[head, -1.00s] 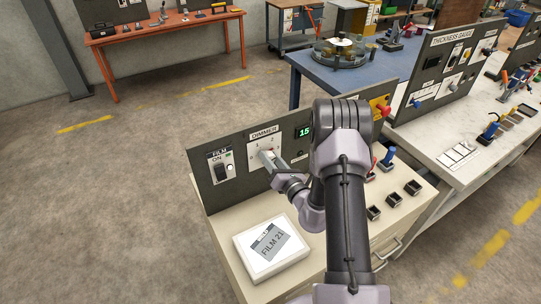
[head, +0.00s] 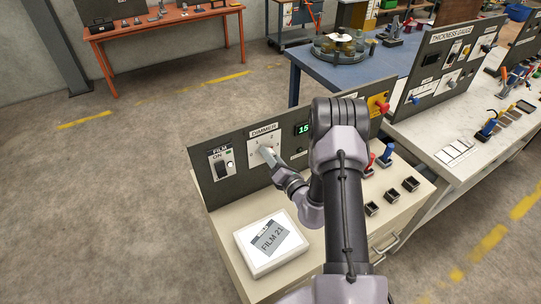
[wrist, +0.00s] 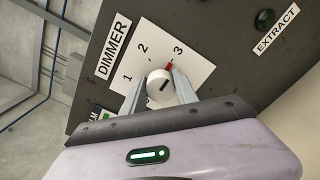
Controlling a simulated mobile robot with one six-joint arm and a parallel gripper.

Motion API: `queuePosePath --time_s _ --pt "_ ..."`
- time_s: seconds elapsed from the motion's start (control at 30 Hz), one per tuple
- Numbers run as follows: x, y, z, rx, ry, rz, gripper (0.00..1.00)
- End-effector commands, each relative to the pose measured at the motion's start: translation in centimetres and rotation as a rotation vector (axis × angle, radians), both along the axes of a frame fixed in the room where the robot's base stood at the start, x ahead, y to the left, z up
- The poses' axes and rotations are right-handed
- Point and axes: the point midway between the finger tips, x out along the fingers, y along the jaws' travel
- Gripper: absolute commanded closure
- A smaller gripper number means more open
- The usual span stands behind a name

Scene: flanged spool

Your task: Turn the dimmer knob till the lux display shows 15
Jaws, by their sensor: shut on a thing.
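The dimmer knob (wrist: 160,86) is a round white knob on a white dial plate (wrist: 147,62) numbered 1, 2 and 3 in the wrist view. A red mark on the dial lies near the 3. My gripper (wrist: 157,85) is shut on the knob, one finger on each side. In the head view my gripper (head: 268,156) reaches the dial under the DIMMER label (head: 263,130). The lux display (head: 303,129) shows 15 in green digits; my arm stands close to its right side.
A FILM switch (head: 225,162) is left of the dial on the same dark panel. A white FILM 21 box (head: 271,246) lies on the bench below. Small black bins (head: 391,195) and colored handles (head: 387,155) stand to the right.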

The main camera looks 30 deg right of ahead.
Motion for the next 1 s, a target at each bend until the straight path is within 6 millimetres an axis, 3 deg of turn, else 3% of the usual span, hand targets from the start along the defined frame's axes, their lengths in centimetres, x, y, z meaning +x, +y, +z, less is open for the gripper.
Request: queuePosePath --time_s 0.07,0.1,0.2,0.5,0.63,0.77,1.0 --pt "0.0 0.0 -0.1 0.001 0.001 0.000 1.00" --pt "0.0 0.0 -0.1 0.001 0.001 0.000 0.63" --pt "0.0 0.0 0.0 0.001 0.001 0.000 0.43" --pt "-0.1 0.0 0.0 0.000 0.000 0.000 0.43" --pt "-1.2 -0.1 -0.1 0.000 0.002 -0.002 0.43" --pt "-4.2 -0.3 -0.1 0.003 0.003 -0.004 0.43" --pt "-11.7 -0.6 -0.1 0.004 0.003 -0.007 0.43"
